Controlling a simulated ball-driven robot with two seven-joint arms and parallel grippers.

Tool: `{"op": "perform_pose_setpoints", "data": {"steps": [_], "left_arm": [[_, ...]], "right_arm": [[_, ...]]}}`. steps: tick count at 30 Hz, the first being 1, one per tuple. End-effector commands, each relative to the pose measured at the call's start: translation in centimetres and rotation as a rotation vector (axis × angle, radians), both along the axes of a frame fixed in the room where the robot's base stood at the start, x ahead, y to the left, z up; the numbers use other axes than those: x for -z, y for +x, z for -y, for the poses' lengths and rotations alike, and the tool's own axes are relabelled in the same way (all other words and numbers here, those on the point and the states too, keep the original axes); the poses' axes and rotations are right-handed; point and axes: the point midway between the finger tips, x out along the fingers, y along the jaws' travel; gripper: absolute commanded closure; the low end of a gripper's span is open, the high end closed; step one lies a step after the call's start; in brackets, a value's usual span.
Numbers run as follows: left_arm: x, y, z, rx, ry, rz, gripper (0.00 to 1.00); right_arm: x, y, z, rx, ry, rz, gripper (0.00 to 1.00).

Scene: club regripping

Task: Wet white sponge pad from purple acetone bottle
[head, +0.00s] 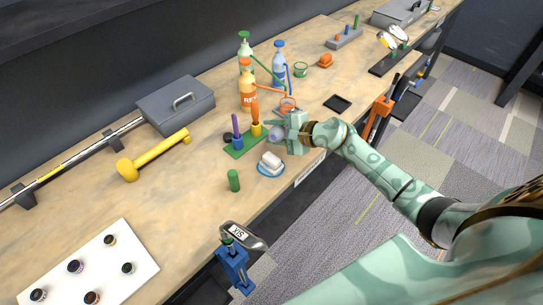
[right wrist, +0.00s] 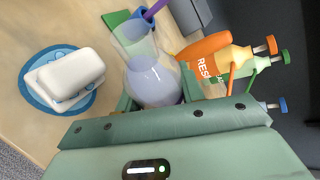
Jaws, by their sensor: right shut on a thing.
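A clear bottle with pale purple liquid (right wrist: 152,84) is held between the fingers of my right gripper (right wrist: 155,98). In the head view, the right gripper (head: 281,133) is above the bench's front part, shut on this bottle (head: 275,132), which is mostly hidden there. The white sponge pad (head: 271,159) lies on a round blue dish (head: 269,173) just below and left of the gripper. In the right wrist view, the pad (right wrist: 72,72) and dish (right wrist: 40,93) are left of the bottle, apart from it. The bottle's exact tilt is hard to tell. My left gripper is not in view.
A green mat (head: 238,151) with upright tools stands left of the gripper. An orange bottle (head: 247,90), a green-capped bottle (head: 245,55) and a blue bottle (head: 279,68) stand behind. A green cylinder (head: 234,181) stands near the dish. A golf club head (head: 240,236) sits at the front edge.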

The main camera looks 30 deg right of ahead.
Motion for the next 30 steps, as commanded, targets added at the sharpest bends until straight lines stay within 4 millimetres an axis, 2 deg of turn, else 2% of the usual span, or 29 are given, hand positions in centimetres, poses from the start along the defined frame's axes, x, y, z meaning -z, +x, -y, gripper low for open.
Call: {"op": "perform_pose_setpoints", "data": {"steps": [30], "left_arm": [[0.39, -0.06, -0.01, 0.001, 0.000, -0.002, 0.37]], "right_arm": [[0.20, 0.13, 0.15, 0.001, -0.042, 0.045, 0.86]]}}
